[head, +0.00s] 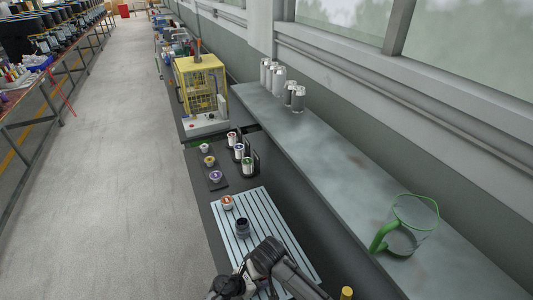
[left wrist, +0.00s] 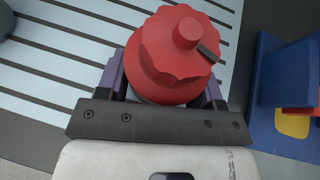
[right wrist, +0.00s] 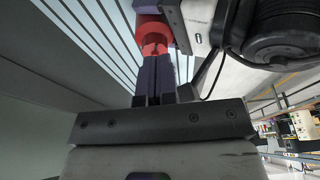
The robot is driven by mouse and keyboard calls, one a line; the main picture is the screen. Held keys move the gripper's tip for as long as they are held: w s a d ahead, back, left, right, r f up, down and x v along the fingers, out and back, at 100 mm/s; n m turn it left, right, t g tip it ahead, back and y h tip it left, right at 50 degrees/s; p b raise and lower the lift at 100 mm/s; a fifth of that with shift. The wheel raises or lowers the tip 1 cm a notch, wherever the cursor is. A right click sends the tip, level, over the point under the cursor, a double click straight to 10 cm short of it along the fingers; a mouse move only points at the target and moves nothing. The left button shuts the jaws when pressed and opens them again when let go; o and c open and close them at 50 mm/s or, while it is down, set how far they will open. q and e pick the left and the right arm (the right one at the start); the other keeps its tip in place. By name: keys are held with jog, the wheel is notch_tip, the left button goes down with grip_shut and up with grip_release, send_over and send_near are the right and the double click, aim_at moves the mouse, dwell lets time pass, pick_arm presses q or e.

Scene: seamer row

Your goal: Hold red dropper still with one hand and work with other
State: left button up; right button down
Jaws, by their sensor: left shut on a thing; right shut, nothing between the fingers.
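The red dropper (left wrist: 168,55) has a scalloped red body with a round knob on top and a small dark bar beside the knob. My left gripper (left wrist: 163,88) is shut on it, its purple fingers on either side below the scalloped rim. In the right wrist view the red dropper (right wrist: 152,30) shows just beyond my right gripper (right wrist: 154,65). The right gripper's purple fingers are shut together and empty, with tips close to the red part; I cannot tell whether they touch. The head view hides the dropper and the fingers behind my arm.
A slatted pale board (head: 252,215) lies on the dark bench, bearing an orange-topped can (head: 227,202) and a dark round pot (head: 242,227). A blue holder (left wrist: 283,75) stands right of the left gripper. A green-handled jug (head: 410,225) and metal cans (head: 272,75) stand on the shelf.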

pick_arm(q)
jog(key=shift+a+f, duration=0.2)
jog(key=shift+f, duration=0.05)
pick_arm(e)
jog(key=shift+r, duration=0.4)
